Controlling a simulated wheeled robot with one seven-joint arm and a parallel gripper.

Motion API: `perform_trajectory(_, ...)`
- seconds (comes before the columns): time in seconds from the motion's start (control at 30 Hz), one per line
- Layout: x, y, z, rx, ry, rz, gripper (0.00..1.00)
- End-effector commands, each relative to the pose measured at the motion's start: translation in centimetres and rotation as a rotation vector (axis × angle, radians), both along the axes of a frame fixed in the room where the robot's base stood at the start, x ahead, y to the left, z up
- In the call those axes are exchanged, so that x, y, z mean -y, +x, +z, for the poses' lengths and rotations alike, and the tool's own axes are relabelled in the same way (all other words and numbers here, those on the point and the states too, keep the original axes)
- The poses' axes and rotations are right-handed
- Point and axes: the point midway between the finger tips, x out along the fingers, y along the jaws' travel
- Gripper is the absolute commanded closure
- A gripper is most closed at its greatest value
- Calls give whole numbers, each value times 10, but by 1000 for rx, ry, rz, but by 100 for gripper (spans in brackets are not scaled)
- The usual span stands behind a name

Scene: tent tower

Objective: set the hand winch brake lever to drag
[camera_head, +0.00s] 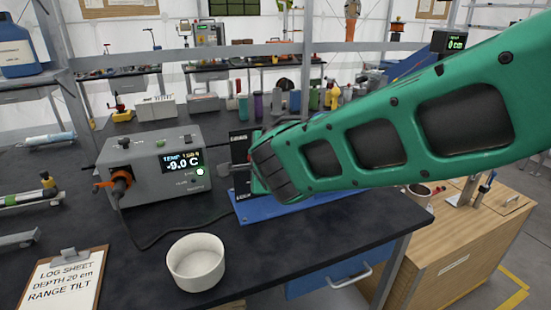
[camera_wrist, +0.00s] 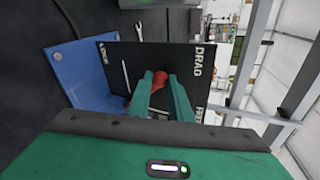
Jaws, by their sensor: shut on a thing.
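The hand winch's black panel (camera_wrist: 180,58) fills the middle of the wrist view. It carries white words; DRAG reads clearly at its upper right, and other words at its left and lower right are partly hidden or too small to read surely. My gripper (camera_wrist: 159,82) has its green fingers shut on a red brake lever knob (camera_wrist: 160,77) in front of the panel. The fingers hide much of the lever, so I cannot tell its exact setting. The winch's blue base (camera_head: 285,205) shows in the head view, where my green arm hides most of the winch.
A grey box with a temperature display (camera_head: 150,165) stands left of the winch, its dark cable running across the black bench (camera_head: 340,235). A white bowl (camera_head: 195,262) and a log sheet clipboard (camera_head: 65,280) lie nearer. Several bottles and tools stand behind.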

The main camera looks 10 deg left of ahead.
Motion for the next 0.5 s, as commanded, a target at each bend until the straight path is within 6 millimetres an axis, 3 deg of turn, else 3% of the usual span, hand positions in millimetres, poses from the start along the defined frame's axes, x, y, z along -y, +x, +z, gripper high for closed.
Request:
perform_trajectory(0.47,-3,0,3,-4,12,3,100)
perform_trajectory(0.5,-3,0,2,-5,11,3,76)
